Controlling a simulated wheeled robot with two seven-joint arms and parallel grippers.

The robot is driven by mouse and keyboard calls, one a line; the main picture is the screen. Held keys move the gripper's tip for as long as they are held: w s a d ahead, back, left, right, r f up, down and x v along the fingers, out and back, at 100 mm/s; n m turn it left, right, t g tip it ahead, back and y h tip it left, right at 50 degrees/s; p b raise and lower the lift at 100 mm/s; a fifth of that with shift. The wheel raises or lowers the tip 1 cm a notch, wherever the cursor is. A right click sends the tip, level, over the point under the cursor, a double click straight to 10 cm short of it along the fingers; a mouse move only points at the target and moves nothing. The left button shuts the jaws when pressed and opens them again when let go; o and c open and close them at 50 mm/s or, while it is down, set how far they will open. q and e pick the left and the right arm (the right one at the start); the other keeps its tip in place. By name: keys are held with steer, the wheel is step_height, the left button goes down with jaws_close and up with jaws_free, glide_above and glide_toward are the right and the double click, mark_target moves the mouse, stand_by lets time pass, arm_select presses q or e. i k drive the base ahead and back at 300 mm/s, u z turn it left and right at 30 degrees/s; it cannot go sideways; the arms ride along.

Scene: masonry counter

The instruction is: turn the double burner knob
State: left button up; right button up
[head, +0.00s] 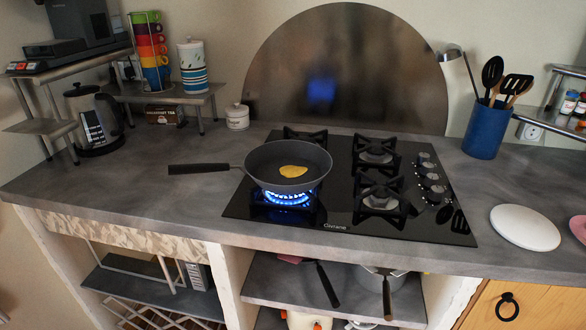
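The black glass gas hob (335,222) is set into the grey counter. A column of several metallic knobs (431,180) runs along its right side. I cannot tell from their small markings which is the double burner knob. The front left burner (287,197) is lit with a blue flame. A dark frying pan (300,158) stands over it with a yellow item (293,171) inside, its handle pointing left. The front right burner (380,201) and back right burner (376,154) show no flame. Neither of my grippers is in view.
A blue utensil pot (485,132) stands at the back right. A white round plate (525,228) lies right of the hob. A kettle (95,120) and small shelves are at the left. Pan handles stick out of the shelf below. The counter around the knobs is mostly clear.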

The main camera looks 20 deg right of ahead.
mark_target(431, 178)
steer(key=z, duration=1.15)
